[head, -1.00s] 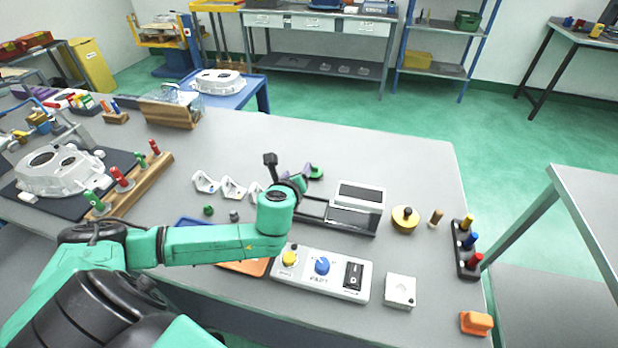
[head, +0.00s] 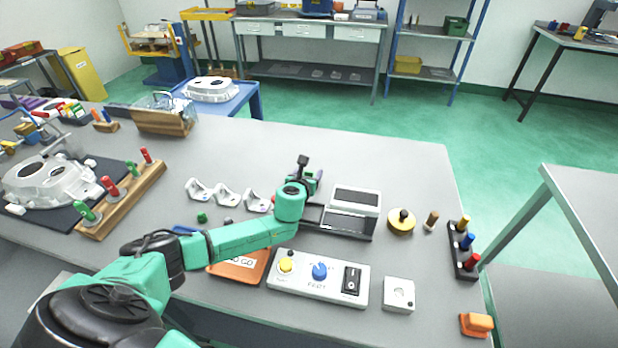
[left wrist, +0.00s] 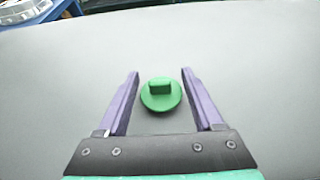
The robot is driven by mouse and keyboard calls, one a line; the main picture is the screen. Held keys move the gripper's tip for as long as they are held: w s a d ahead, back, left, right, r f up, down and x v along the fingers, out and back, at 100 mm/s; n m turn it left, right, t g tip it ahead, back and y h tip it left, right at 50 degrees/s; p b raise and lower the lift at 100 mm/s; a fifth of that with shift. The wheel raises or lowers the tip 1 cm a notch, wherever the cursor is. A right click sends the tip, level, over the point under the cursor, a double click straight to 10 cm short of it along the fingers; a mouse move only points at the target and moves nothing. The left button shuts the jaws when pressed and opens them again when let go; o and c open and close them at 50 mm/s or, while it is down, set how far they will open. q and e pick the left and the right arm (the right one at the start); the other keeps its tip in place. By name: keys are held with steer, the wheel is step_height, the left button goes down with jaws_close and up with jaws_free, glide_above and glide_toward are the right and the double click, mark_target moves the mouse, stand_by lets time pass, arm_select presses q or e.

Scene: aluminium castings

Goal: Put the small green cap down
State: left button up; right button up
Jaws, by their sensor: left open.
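The small green cap (left wrist: 161,96), a round disc with a raised grip bar, shows in the left wrist view on the grey tabletop. It lies between the two purple fingers of my left gripper (left wrist: 160,76), with a gap on each side. My left gripper is open and holds nothing. In the head view my left gripper (head: 318,176) is beyond the wrist, low over the table behind the grey device, and mostly hidden by my own arm. I cannot clearly make out the cap there. My right gripper is not in view.
A grey device with a dark screen (head: 357,197) stands just right of the gripper. White brackets (head: 227,196) and a small green piece (head: 202,217) lie to the left. A control box (head: 318,279) and an orange tray (head: 238,266) are nearer. The table behind the gripper is clear.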

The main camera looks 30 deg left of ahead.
arm_select(q)
steer(key=shift+w+f, duration=0.2)
steer(key=shift+w, duration=0.1)
steer(key=shift+s+r, duration=0.1)
jaws_close()
steer(key=shift+a, duration=0.1)
step_height(320, 180, up, 7)
steer(key=shift+p, duration=0.95)
step_height(320, 180, up, 13)
steer(key=shift+p, duration=0.35)
